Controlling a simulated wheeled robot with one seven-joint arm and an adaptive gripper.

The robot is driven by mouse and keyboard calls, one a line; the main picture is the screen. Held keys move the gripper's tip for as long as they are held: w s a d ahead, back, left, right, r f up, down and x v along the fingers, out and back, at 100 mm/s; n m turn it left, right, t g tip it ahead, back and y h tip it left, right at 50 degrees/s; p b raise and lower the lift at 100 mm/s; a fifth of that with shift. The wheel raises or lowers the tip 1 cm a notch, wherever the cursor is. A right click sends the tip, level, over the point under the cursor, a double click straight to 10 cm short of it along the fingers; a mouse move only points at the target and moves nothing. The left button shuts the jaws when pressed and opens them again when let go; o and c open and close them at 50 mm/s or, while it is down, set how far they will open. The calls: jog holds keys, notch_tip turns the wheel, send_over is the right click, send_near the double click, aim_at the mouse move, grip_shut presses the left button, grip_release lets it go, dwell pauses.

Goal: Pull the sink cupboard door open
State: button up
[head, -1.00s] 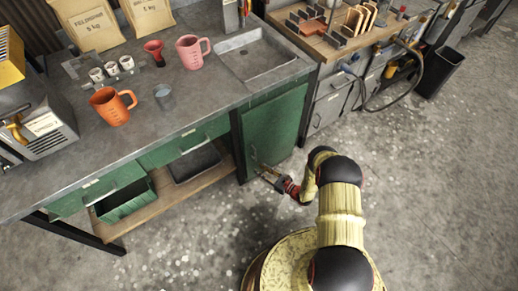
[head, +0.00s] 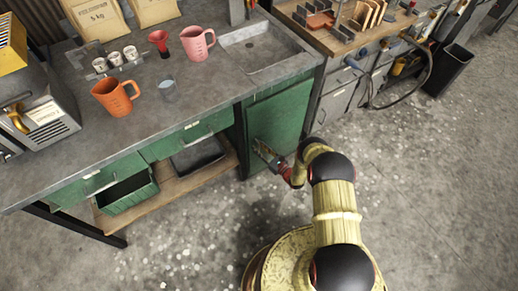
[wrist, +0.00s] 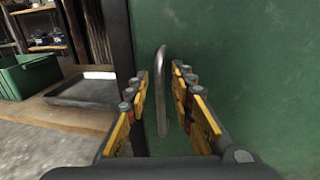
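The green sink cupboard door (head: 280,119) sits under the sink end of the counter and looks closed. In the wrist view the door (wrist: 265,60) fills the right side, with an upright metal bar handle (wrist: 178,95) near its left edge. My gripper (wrist: 166,80) is open, its two yellow-padded fingers on either side of the handle, with gaps showing; I cannot tell whether the bar lies fully between the tips. In the head view my gripper (head: 259,147) is at the left part of the door, and the handle there is hidden.
The counter (head: 215,110) holds a sink basin (head: 262,48), an orange jug (head: 115,97) and a pink jug (head: 197,43). Left of the door, a wooden shelf (head: 172,188) carries a green bin (head: 128,193) and a grey tray (wrist: 85,90). The floor (head: 420,190) at right is clear.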

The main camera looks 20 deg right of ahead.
jog(key=shift+c, duration=0.2)
grip_shut()
dwell(0.6)
